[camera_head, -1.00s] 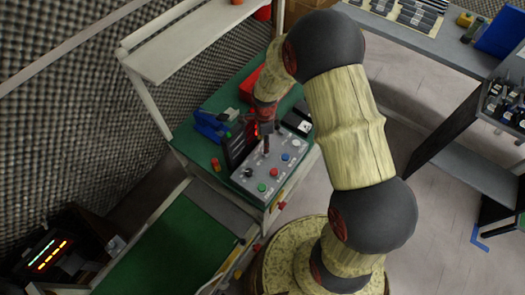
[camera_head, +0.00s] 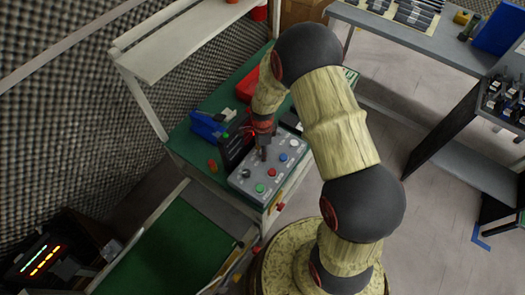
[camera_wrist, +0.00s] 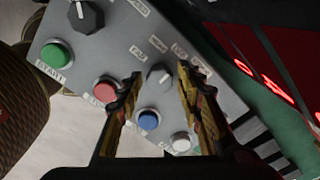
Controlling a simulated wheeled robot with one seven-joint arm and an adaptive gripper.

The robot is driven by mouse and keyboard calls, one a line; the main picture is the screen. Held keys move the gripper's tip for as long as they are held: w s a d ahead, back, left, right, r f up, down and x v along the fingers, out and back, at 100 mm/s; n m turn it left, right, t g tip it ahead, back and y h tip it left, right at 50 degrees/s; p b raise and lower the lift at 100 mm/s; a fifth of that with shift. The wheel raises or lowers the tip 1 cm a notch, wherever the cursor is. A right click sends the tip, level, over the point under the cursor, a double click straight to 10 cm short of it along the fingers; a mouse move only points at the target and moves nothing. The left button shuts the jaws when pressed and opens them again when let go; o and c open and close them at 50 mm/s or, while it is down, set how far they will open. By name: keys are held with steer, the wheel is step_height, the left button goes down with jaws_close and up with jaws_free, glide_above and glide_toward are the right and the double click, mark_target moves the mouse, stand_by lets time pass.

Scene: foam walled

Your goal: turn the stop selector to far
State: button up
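A grey control panel (camera_head: 247,184) lies on the green bench top, and it also fills much of the wrist view (camera_wrist: 195,18). A small grey selector knob (camera_wrist: 160,77) sits on it with several small labels around it; one label appears to read FAR (camera_wrist: 138,52). My gripper (camera_wrist: 160,80) is open, with one finger on each side of this knob. A gap shows between the knob and each finger. The knob's exact pointing direction is hard to tell. In the head view my gripper (camera_head: 263,156) points down over the panel and hides the knob.
A black knob (camera_wrist: 85,15), green START button (camera_wrist: 57,53), red button (camera_wrist: 105,90), blue button (camera_wrist: 149,120) and white button (camera_wrist: 181,142) share the panel. A dark unit with red lit digits (camera_wrist: 275,85) stands beside it.

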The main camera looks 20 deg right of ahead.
jaws_close()
stand_by(0.5)
steer(key=n+p, duration=0.1)
steer(key=n, duration=0.3)
steer(key=shift+n+p, duration=0.35)
steer(key=shift+n, duration=0.05)
steer(key=n+p, duration=0.1)
steer(key=n, duration=0.3)
steer(key=shift+n, duration=0.3)
steer(key=n+p, duration=0.1)
steer(key=n, duration=0.3)
steer(key=shift+n, duration=2.2)
steer(key=shift+o, duration=1.4)
jaws_free()
steer(key=shift+p, duration=0.3)
